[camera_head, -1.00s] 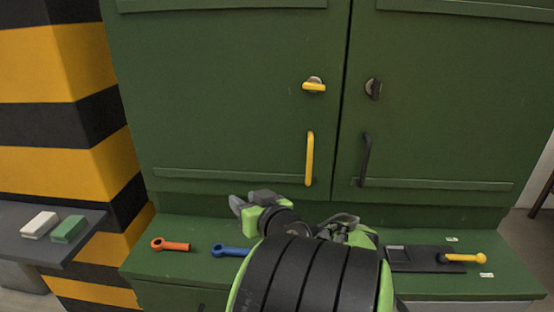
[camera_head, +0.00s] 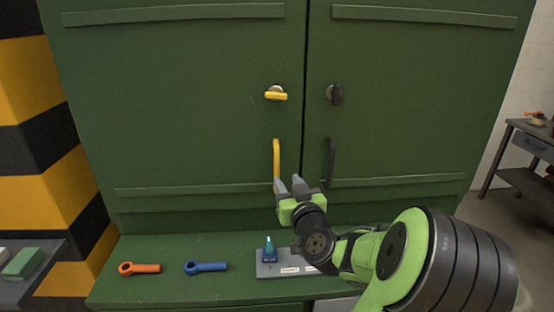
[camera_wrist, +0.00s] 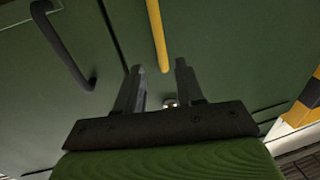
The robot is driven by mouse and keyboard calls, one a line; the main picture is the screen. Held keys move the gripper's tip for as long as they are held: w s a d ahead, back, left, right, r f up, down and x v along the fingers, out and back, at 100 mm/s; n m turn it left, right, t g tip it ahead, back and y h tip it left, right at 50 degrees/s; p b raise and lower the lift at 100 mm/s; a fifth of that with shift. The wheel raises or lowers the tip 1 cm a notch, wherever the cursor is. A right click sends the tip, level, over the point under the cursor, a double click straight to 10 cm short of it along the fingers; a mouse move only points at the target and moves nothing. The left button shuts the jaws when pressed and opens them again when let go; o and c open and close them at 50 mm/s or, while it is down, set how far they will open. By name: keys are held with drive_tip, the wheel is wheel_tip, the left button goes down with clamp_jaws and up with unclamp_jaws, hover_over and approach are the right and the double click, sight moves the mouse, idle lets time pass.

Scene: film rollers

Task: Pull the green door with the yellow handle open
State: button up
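The green door (camera_head: 170,110) with the yellow handle is the left one of a pair and looks closed. Its vertical yellow handle (camera_head: 276,160) is near its right edge, below a yellow latch knob (camera_head: 276,94). My gripper (camera_head: 289,184) is in front of the lower end of the yellow handle. In the wrist view my gripper (camera_wrist: 158,84) has its two fingers apart, with nothing held. The yellow handle (camera_wrist: 157,35) shows there ahead of the gap between the fingertips. Whether it touches a finger cannot be told.
The right green door (camera_head: 420,110) has a black handle (camera_head: 330,162) close to the right of my gripper. On the green ledge below lie an orange tool (camera_head: 140,268), a blue tool (camera_head: 206,267) and a grey plate (camera_head: 270,270) with a teal piece. A striped pillar (camera_head: 40,130) stands left.

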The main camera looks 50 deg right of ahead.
sight(278, 166)
drive_tip(key=x, duration=1)
drive_tip(key=shift+w+d+f, duration=0.1)
clamp_jaws()
